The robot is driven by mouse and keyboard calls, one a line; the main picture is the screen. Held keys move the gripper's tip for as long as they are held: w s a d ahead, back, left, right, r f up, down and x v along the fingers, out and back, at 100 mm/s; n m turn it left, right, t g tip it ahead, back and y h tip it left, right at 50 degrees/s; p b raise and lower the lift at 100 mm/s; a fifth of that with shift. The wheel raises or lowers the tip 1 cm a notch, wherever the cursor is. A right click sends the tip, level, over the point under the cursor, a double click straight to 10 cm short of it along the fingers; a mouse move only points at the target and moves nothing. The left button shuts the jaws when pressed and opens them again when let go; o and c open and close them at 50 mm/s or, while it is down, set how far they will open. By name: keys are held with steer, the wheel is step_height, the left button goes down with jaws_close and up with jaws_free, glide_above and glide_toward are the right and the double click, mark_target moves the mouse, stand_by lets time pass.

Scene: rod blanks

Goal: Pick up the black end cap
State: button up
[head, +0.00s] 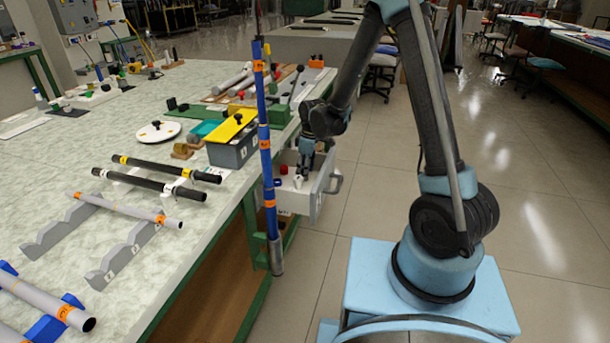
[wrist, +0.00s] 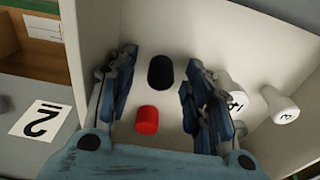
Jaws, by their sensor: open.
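The black end cap (wrist: 160,72) lies in the open white drawer (wrist: 100,28) in the wrist view, ahead of and between my fingers. My gripper (wrist: 163,95) is open, with one finger on each side, and holds nothing. A red cap (wrist: 147,120) lies nearer to me, also between the fingers. In the head view my gripper (head: 306,170) reaches down into the drawer (head: 318,200) below the bench edge. The black cap cannot be made out in the head view.
Two white numbered caps (wrist: 236,98) (wrist: 281,105) lie right of my fingers, one close to the right finger. Drawer walls surround the fingers. A blue upright pole (head: 265,140) stands left of the drawer. A grey box with a yellow lid (head: 232,140) sits on the bench (head: 60,165).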

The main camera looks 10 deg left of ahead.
steer(key=shift+c, duration=0.5)
steer(key=c, duration=0.7)
steer(key=shift+r, duration=0.1)
